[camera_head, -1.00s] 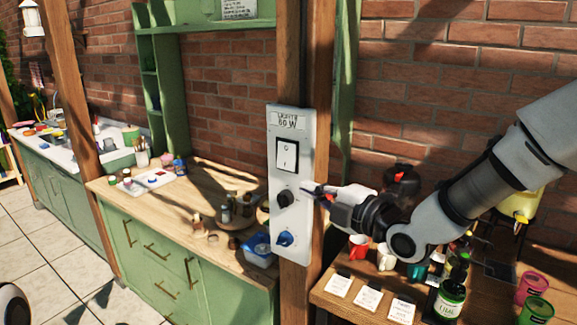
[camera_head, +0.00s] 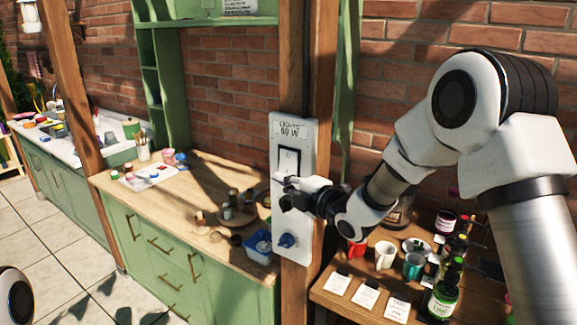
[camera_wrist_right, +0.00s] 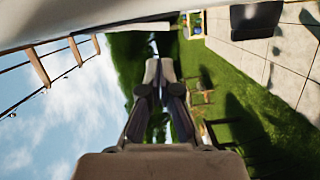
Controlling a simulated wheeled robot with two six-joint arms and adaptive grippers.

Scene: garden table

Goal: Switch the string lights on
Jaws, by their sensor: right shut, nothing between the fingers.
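A white switch panel (camera_head: 303,135) is fixed to a wooden post. Below its label it has a black-framed white rocker switch (camera_head: 289,161) and, near the bottom, a blue knob (camera_head: 287,240). My right gripper (camera_head: 278,179) is shut and empty, in front of the panel at the rocker's lower edge. It hides the dark knob below the rocker; whether it touches the panel is unclear. In the right wrist view its closed fingers (camera_wrist_right: 151,72) point at lawn and trees, with the panel out of sight. My left gripper is out of view.
A wooden counter (camera_head: 180,200) with small pots and a blue tub (camera_head: 259,247) stands left of the post. Right of it, a wooden shelf (camera_head: 325,292) holds mugs (camera_head: 385,254), cards and a jar (camera_head: 443,300), below my right arm.

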